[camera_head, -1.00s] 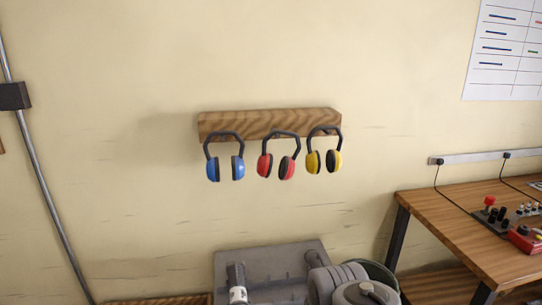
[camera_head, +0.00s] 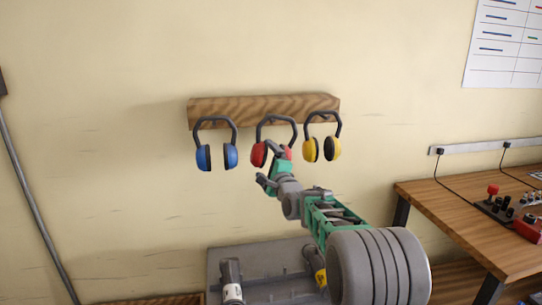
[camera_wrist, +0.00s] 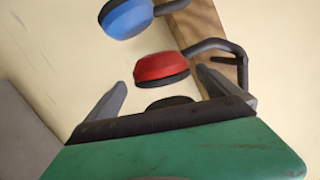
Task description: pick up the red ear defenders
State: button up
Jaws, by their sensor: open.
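The red ear defenders (camera_head: 259,153) hang by their dark headband from the wooden rail on the wall, between the blue and the yellow pairs. My gripper (camera_head: 267,167) is open just in front of and below them, and hides part of their right cup in the head view. In the wrist view one red cup (camera_wrist: 161,67) shows beyond and between the two fingers of my gripper (camera_wrist: 160,92). A second dark cup is partly hidden behind the gripper body. I cannot tell whether a finger touches them.
The blue ear defenders (camera_head: 203,157) hang to the left and the yellow ones (camera_head: 310,149) close on the right. The wooden rail (camera_head: 262,107) juts from the wall. A workbench (camera_head: 450,222) with controls stands at the right.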

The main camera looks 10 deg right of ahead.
aim_at(261, 145)
jog(key=w, duration=0.1)
jog(key=w+p, duration=0.1)
jog(key=w, duration=0.1)
jog(key=w+p, duration=0.1)
jog(key=w, duration=0.1)
jog(key=shift+w+a+r, duration=0.15)
jog(key=shift+a+r, duration=0.05)
jog(key=shift+a, duration=0.2)
jog(key=shift+f, duration=0.1)
jog(key=c, duration=1.5)
jog(key=shift+o, duration=0.2)
jog(key=r, duration=0.2)
jog(key=r+b, duration=0.1)
jog(key=shift+s+d+r, duration=0.1)
jog(key=shift+s+r, duration=0.1)
jog(key=shift+r, duration=0.2)
jog(key=s+d+b, duration=0.1)
jog(key=s, duration=0.4)
jog(key=s+d+b, duration=0.1)
jog(key=s+b, duration=0.1)
jog(key=s, duration=0.4)
jog(key=s+d+b, duration=0.1)
jog(key=s+b, duration=0.1)
jog(key=s, duration=0.4)
jog(key=shift+s, duration=0.25)
